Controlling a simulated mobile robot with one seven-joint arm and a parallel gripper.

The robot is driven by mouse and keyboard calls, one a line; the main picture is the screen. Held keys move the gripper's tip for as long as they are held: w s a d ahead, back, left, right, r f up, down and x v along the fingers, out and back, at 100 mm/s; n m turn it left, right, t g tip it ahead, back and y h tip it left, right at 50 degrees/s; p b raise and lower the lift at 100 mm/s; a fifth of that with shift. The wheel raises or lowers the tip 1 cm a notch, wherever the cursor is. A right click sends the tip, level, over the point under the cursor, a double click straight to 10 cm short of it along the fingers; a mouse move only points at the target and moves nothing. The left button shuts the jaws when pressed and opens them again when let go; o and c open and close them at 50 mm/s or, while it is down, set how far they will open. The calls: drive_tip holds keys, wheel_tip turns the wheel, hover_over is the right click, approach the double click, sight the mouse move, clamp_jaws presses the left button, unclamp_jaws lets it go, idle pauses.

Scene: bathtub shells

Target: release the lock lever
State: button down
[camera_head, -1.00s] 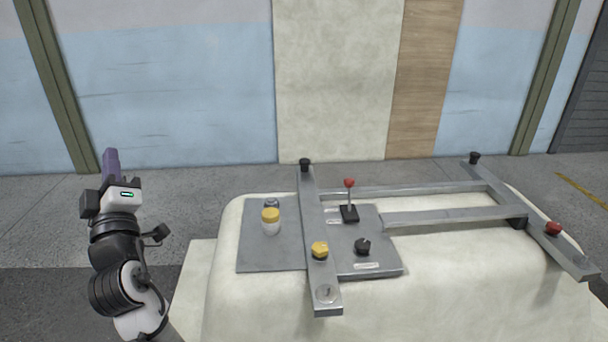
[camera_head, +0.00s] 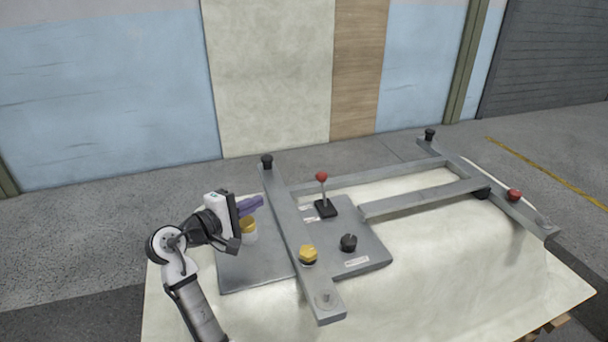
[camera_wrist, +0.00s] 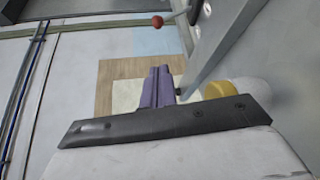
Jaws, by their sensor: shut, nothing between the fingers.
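The lock lever (camera_head: 322,188) has a red ball on a thin metal rod that rises upright from a black base on the grey panel. It also shows at the top of the wrist view, with its red ball (camera_wrist: 158,21) to the left of its base. My gripper (camera_head: 257,202) has purple fingers, shut and empty. It is above the left part of the panel, left of the near-to-far metal bar and apart from the lever. In the wrist view my gripper (camera_wrist: 158,74) points toward the wall, with the lever's ball beyond the fingertips.
A yellow-capped white jar (camera_head: 249,230) stands partly hidden under my gripper. The metal bar (camera_head: 291,225) lies between my gripper and the lever. A yellow knob (camera_head: 309,254) and a black knob (camera_head: 348,242) sit nearer. A frame (camera_head: 410,204) extends right, with a red knob (camera_head: 514,195).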

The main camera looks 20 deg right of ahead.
drive_tip(key=shift+d, duration=0.15)
drive_tip(key=p+x, duration=0.3)
drive_tip(key=x, duration=1.6)
drive_tip(key=shift+w+d+p, duration=0.25)
drive_tip(key=shift+p, duration=0.1)
